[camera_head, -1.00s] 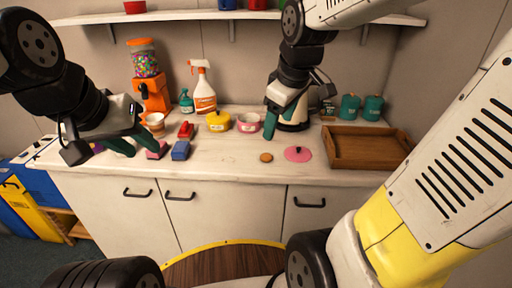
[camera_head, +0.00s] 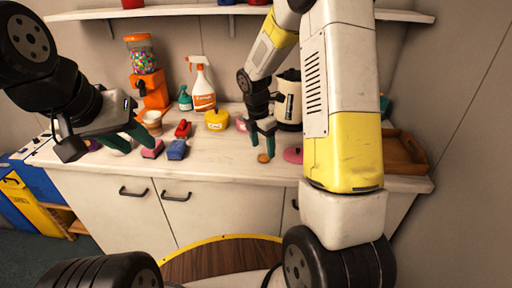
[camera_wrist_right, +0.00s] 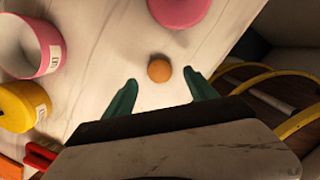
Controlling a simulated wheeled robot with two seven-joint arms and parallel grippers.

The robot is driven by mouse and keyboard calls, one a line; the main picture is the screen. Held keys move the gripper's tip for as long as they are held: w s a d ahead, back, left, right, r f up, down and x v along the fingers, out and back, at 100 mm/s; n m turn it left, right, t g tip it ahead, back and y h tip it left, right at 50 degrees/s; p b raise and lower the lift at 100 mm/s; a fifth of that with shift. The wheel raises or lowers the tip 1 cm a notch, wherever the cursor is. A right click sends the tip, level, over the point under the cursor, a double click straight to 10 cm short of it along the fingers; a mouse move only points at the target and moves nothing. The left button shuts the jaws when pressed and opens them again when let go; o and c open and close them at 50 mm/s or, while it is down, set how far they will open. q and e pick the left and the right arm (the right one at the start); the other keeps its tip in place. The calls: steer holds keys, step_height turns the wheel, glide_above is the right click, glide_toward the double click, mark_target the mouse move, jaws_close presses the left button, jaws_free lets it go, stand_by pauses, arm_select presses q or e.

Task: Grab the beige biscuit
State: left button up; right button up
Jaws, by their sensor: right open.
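The biscuit (camera_head: 263,158) is a small round orange-brown disc lying flat on the white counter. It also shows in the right wrist view (camera_wrist_right: 159,70), just ahead of and between the fingertips. My right gripper (camera_head: 262,148) is open and low over the counter, right at the biscuit; its two green fingers (camera_wrist_right: 160,80) show apart and empty. I cannot tell whether the fingertips touch the counter. My left gripper (camera_head: 118,143) hangs over the left part of the counter, its green fingers apart, away from the biscuit.
A pink lid (camera_head: 292,154) lies close to the right of the biscuit, partly hidden by my arm. Pink (camera_head: 152,149) and blue (camera_head: 177,149) blocks lie to the left. A yellow pot (camera_head: 217,120) and a kettle (camera_head: 288,103) stand behind. A wooden tray (camera_head: 404,150) is at the right.

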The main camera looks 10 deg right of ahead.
mark_target(264, 156)
steer(key=shift+w+d+f, duration=0.1)
steer(key=shift+f, duration=0.85)
steer(key=shift+w+d+f, duration=0.1)
steer(key=shift+f, duration=0.85)
steer(key=c, duration=1.4)
steer(key=shift+r, duration=0.2)
